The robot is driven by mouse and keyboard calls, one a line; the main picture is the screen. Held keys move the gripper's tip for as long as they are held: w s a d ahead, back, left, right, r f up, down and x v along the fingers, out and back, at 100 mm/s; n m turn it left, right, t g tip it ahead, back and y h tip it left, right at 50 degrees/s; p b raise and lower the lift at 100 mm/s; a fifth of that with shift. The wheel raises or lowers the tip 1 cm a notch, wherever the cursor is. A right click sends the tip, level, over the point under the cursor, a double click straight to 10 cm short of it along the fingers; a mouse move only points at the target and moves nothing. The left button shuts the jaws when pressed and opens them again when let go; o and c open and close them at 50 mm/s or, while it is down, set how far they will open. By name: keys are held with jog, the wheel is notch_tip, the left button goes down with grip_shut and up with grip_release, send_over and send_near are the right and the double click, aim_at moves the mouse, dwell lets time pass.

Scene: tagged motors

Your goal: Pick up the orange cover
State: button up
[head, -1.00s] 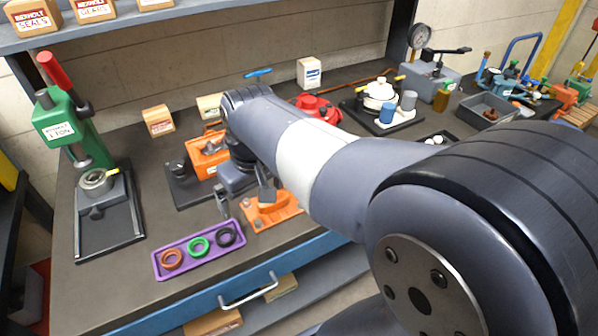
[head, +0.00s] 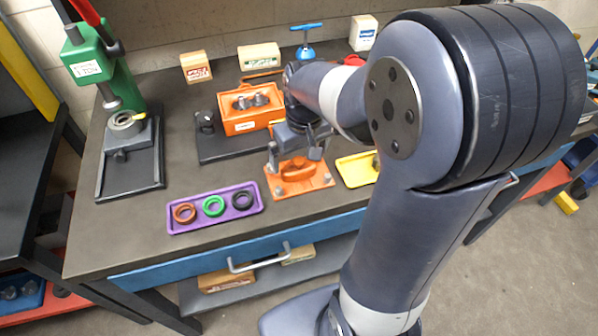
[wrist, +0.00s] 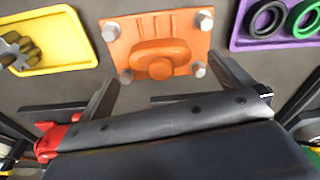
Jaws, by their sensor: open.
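The orange cover (head: 301,177) is a flat plate with a raised rounded middle and grey bolts at its corners. It lies on the bench between a purple tray and a yellow tray. In the wrist view the cover (wrist: 158,48) is at top centre, whole and uncovered. My gripper (head: 294,152) is open and empty, above the far edge of the cover in the head view. In the wrist view my gripper's (wrist: 168,84) two fingers are spread wide, with the cover's raised middle ahead of the gap. No contact with the cover is visible.
The purple tray (head: 177,229) holds brown, green and black rings. The yellow tray (head: 346,170) holds a grey gear, clearer in the wrist view (wrist: 17,50). An orange housing (head: 240,124) stands on a black base behind the cover. A green press (head: 120,80) stands at left.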

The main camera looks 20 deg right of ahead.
aim_at(299, 169)
jog(key=shift+w+a+f, duration=0.1)
jog(key=shift+w+f, duration=0.1)
jog(key=shift+f, duration=1.1)
jog(key=shift+c, duration=0.4)
